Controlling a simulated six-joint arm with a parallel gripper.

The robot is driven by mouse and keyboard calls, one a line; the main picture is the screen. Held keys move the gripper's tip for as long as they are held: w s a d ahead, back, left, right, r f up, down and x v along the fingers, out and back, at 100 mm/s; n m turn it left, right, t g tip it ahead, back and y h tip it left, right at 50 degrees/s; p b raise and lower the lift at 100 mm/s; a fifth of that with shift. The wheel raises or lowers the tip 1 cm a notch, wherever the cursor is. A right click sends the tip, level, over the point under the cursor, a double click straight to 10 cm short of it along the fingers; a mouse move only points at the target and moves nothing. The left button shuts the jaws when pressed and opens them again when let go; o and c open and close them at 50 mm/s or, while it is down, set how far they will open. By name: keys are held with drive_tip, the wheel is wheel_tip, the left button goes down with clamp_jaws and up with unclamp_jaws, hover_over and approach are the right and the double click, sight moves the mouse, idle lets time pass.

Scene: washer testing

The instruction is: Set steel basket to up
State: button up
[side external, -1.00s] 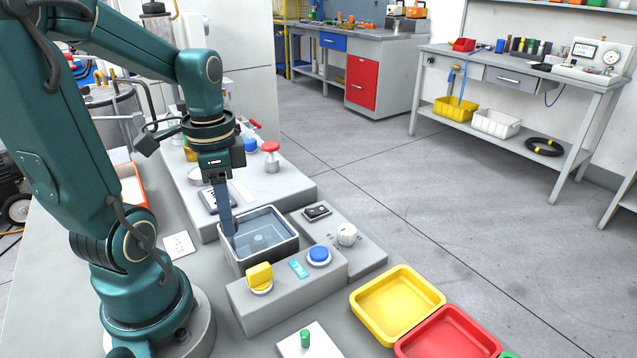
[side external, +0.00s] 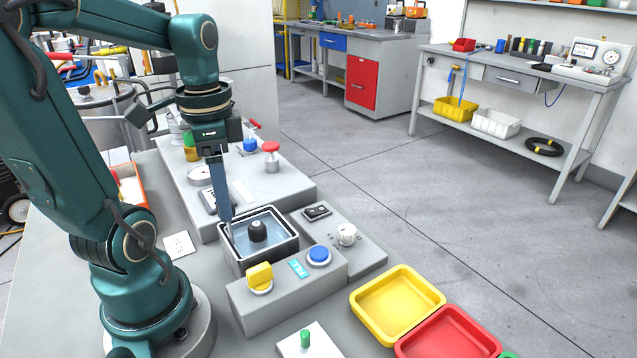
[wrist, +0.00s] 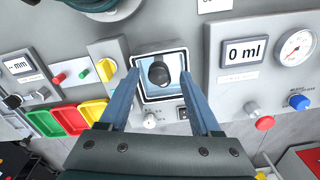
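A steel-walled tank (side external: 285,258) with pale blue water stands behind the front control block, and also shows in the wrist view (wrist: 148,95). A dark rounded piece (side external: 258,232) sits in the middle of it, also in the wrist view (wrist: 158,73). I cannot clearly tell the steel basket from the tank's inner walls. My gripper (side external: 228,240) points down at the tank's left side. In the wrist view, its two blue fingers (wrist: 159,72) are spread apart, and the dark piece shows beyond and between the tips. I see nothing gripped.
The front block carries a yellow knob (side external: 259,276) and a blue button (side external: 319,255). A block with a white dial (side external: 347,234) and black switch (side external: 317,211) is to the right. Yellow (side external: 398,303) and red (side external: 447,335) trays lie front right. A red-topped knob (side external: 271,150) stands behind.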

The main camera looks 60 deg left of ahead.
drive_tip(key=shift+r, duration=2.55)
drive_tip(key=shift+d, duration=0.25)
drive_tip(key=d+f+t, duration=0.1)
drive_tip(key=d, duration=0.2)
drive_tip(key=d+f+t, duration=0.1)
drive_tip(key=d+t, duration=0.1)
drive_tip(key=d, duration=0.1)
drive_tip(key=d+f+t, duration=0.1)
drive_tip(key=d, duration=0.3)
drive_tip(key=shift+w+d+f+t, duration=0.1)
drive_tip(key=shift+w+f+t, duration=0.05)
drive_tip(key=shift+w+t, duration=0.15)
drive_tip(key=n, duration=0.1)
drive_tip(key=w+n, duration=0.1)
drive_tip(key=n, duration=0.1)
drive_tip(key=shift+f+t, duration=0.15)
drive_tip(key=shift+t, duration=0.25)
